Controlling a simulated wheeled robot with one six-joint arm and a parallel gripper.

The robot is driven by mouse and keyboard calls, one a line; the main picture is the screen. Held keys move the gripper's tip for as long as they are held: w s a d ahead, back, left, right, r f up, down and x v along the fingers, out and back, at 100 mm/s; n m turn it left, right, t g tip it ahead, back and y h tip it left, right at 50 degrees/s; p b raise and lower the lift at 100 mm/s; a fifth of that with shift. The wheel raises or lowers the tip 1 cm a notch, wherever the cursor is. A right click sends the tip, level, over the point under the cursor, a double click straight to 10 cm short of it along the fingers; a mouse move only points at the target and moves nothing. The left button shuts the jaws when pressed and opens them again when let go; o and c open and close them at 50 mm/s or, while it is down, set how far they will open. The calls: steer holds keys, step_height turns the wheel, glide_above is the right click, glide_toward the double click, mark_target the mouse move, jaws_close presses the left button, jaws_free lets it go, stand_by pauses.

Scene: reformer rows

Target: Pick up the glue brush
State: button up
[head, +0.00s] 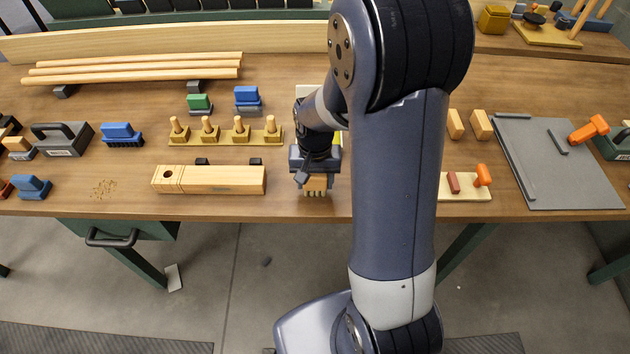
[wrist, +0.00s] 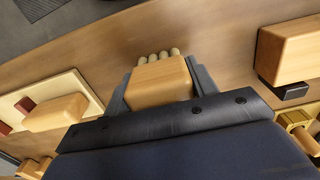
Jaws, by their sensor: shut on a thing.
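The glue brush is a light wooden block with a row of pale, rounded bristle tufts. In the head view the brush (head: 316,184) shows below my gripper (head: 315,170), near the table's front edge, with its tufts pointing toward that edge. In the wrist view the brush (wrist: 160,82) sits between the two dark fingers of my gripper (wrist: 160,76), which are shut on its sides. The tufts stick out past the block. I cannot tell whether the brush touches the table. My arm hides part of the table behind it.
A long wooden block (head: 215,180) lies to the left, with a peg rack (head: 225,137) behind it. A pale board (head: 462,190) with red and orange parts lies to the right. A grey mat (head: 550,165) lies farther right. Bare tabletop (head: 285,208) runs along the front edge.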

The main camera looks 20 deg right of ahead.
step_height(320, 180, up, 10)
steer(key=shift+r, duration=0.1)
stand_by(0.4)
steer(key=o, duration=0.4)
steer(key=shift+c, duration=1.3)
